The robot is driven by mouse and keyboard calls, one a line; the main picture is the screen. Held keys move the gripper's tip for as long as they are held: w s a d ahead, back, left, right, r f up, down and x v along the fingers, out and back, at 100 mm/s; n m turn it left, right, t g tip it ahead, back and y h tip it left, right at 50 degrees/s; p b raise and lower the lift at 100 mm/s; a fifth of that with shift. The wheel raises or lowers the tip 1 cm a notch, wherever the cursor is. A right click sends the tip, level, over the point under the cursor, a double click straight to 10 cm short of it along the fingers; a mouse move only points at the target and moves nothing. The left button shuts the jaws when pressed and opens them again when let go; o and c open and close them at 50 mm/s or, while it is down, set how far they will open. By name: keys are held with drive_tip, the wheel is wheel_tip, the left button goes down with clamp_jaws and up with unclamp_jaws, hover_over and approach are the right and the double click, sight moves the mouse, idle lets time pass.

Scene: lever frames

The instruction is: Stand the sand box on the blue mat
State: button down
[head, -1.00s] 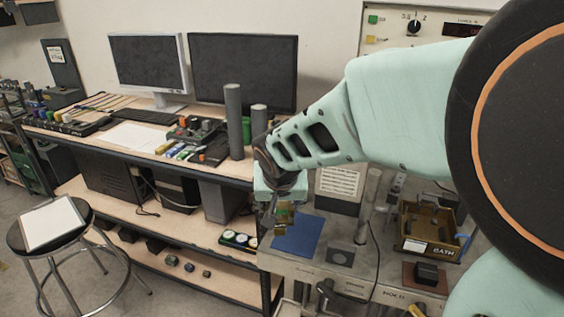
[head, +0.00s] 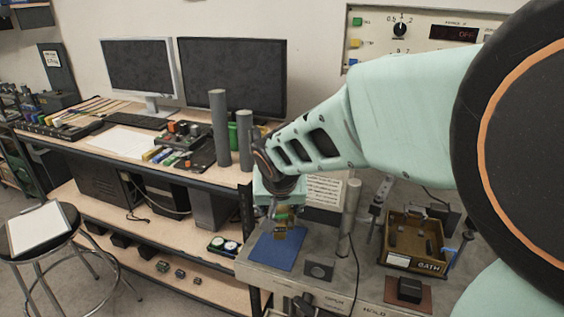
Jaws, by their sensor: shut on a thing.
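The blue mat (head: 272,254) lies flat on the grey bench top, near its left edge. My gripper (head: 282,222) points down above the back part of the mat. It is shut on the sand box (head: 281,233), a small yellowish-brown thing mostly hidden by the fingers. The box overlaps the mat's back edge in the picture. I cannot tell whether its bottom touches the mat or hangs above it.
A grey post (head: 350,206) stands right of the mat, with a dark square plate (head: 319,270) in front. A brown tray marked BATH (head: 416,262) and a black block (head: 410,290) are farther right. A wooden desk with monitors (head: 232,80) is at left.

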drive_tip(key=b, duration=0.4)
hover_over(280, 243)
drive_tip(key=shift+w+a+f, duration=0.1)
drive_tip(key=shift+a+f, duration=0.05)
drive_tip(key=shift+f, duration=3)
drive_tip(key=shift+f+b, duration=0.4)
drive_tip(key=shift+f, duration=0.1)
drive_tip(key=shift+s+f+b, duration=0.35)
drive_tip(key=shift+f+b, duration=0.2)
drive_tip(key=shift+f, duration=0.1)
drive_tip(key=c, duration=1.3)
unclamp_jaws()
drive_tip(key=o, duration=0.4)
drive_tip(key=shift+w+f, duration=0.1)
drive_tip(key=shift+w, duration=0.15)
drive_tip(key=shift+o, duration=0.2)
